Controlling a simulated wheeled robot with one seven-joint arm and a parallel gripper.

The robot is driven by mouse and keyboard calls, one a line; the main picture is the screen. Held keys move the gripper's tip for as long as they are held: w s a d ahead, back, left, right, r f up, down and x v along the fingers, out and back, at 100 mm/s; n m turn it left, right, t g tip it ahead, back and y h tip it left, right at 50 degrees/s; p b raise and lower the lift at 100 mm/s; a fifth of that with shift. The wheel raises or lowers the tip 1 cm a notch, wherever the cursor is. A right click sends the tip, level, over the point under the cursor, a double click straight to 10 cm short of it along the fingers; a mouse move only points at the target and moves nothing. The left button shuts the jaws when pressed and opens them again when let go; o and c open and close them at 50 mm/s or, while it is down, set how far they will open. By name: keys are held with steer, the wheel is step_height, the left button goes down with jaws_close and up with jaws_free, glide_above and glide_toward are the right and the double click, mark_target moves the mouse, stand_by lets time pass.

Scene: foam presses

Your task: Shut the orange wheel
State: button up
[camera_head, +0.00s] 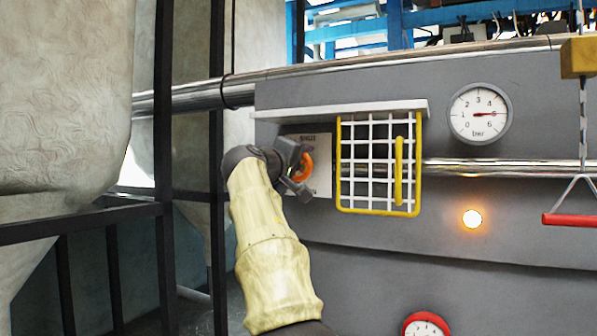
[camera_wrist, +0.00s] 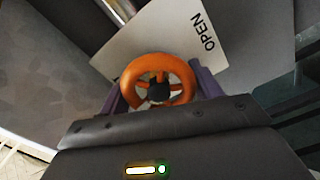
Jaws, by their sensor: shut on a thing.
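The orange wheel (camera_head: 305,167) is mounted on the grey machine front, in front of a white plate (camera_head: 320,180). In the head view my gripper (camera_head: 298,166) is at the wheel and hides its left part. In the wrist view the orange wheel (camera_wrist: 158,82) sits between my two fingers (camera_wrist: 160,90), one on either side of its rim. The gripper is shut on the wheel. The white plate (camera_wrist: 185,40) behind it reads "OPEN", turned steeply in the wrist view.
A yellow-framed white grid guard (camera_head: 378,205) stands just right of the wheel, under a pale ledge (camera_head: 345,108). A bar gauge (camera_head: 479,113), a lit lamp (camera_head: 472,219) and a red pull handle (camera_head: 570,219) are farther right. Black frame posts (camera_head: 163,100) stand at left.

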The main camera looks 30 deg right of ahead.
steer(key=shift+f+m, duration=0.15)
steer(key=shift+m, duration=0.85)
steer(key=o, duration=1)
steer(key=b+v, duration=0.7)
steer(key=v, duration=1)
steer(key=shift+s+a, duration=0.1)
steer(key=shift+a, duration=0.05)
